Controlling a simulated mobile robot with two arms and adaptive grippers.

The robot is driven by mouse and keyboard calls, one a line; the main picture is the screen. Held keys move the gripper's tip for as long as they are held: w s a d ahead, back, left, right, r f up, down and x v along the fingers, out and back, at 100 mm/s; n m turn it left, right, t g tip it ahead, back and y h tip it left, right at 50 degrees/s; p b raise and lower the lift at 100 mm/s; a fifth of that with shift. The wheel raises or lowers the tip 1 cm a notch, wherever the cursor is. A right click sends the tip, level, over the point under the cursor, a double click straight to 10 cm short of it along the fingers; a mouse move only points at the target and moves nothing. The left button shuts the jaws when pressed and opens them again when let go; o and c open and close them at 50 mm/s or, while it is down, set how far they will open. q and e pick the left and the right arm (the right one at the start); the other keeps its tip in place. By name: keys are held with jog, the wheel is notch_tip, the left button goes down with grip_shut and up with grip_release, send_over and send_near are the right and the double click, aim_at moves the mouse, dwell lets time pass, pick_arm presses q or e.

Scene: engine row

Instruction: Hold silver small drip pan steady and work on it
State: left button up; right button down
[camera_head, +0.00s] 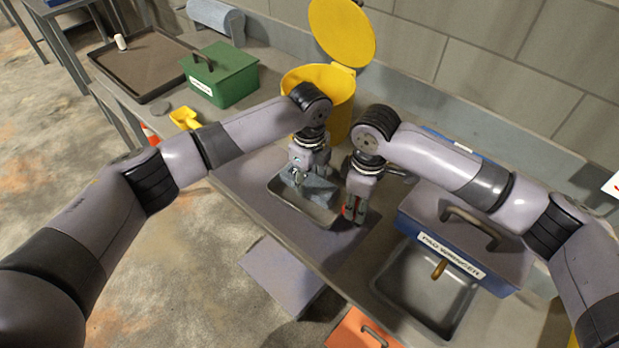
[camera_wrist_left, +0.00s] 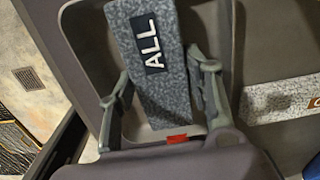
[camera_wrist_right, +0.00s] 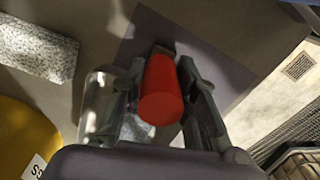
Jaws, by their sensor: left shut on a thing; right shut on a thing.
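The silver small drip pan (camera_head: 308,210) sits on the bench in the middle of the head view. A grey-blue absorbent pad marked "ALL" (camera_wrist_left: 155,65) lies over the pan, between the fingers of my left gripper (camera_wrist_left: 165,95). That gripper (camera_head: 305,178) is shut on the pad. My right gripper (camera_head: 352,208) is just right of the pan and apart from it. It is shut on a red cylindrical handle (camera_wrist_right: 161,90), which shows end-on in the right wrist view. The handle's far end is mostly hidden.
A yellow lidded bin (camera_head: 330,85) stands behind the pan. A blue pad wringer box (camera_head: 455,235) and a grey tray (camera_head: 425,290) are at right. A green box (camera_head: 220,75), yellow scoop (camera_head: 185,118) and dark tray (camera_head: 140,65) are at left. Another pad (camera_wrist_right: 35,50) lies on the bench.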

pick_arm(q)
jog(key=shift+f, duration=0.55)
jog(key=shift+w+d, duration=0.1)
jog(key=shift+w+d+r, duration=0.1)
jog(key=shift+w+d, duration=0.2)
jog(key=shift+w, duration=0.2)
jog(key=shift+s+a+f, duration=0.1)
jog(key=shift+s+a, duration=0.3)
jog(key=shift+s, duration=0.25)
jog(key=shift+s+a+f, duration=0.1)
jog(key=shift+s+a, duration=0.3)
jog(key=shift+s, duration=0.2)
jog(key=shift+w+d, duration=0.1)
jog(key=shift+w+d+r, duration=0.1)
jog(key=shift+w+d, duration=0.25)
jog(key=shift+w, duration=0.25)
jog(key=shift+w+d, duration=0.35)
jog(key=shift+w, duration=0.2)
jog(key=shift+s+a, duration=0.1)
jog(key=shift+s, duration=0.05)
